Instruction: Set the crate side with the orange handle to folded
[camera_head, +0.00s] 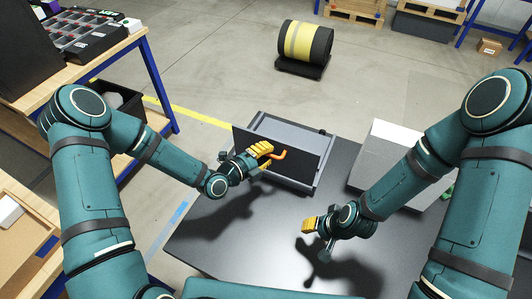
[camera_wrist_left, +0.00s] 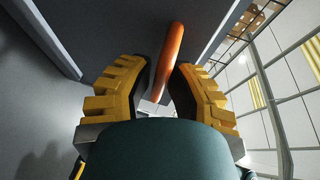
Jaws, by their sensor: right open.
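A grey crate (camera_head: 290,131) stands on the dark table. Its near side is a dark panel (camera_head: 298,166) that stands up, with an orange handle (camera_head: 279,155) on its outer face. My left gripper (camera_head: 261,153) is at this handle. In the left wrist view, the handle (camera_wrist_left: 170,58) runs between the two yellow fingers of my left gripper (camera_wrist_left: 160,90). The fingers are apart, with gaps beside the handle, so it is not clamped. My right gripper (camera_head: 307,226) is open and empty above the table, in front of the crate and to its right.
The dark table top (camera_head: 225,245) is clear in front of the crate. A grey box (camera_head: 385,165) stands to the right, partly behind my right arm. A workbench (camera_head: 110,52) with a parts tray is at the left. A black and yellow roll (camera_head: 304,42) stands on the floor behind.

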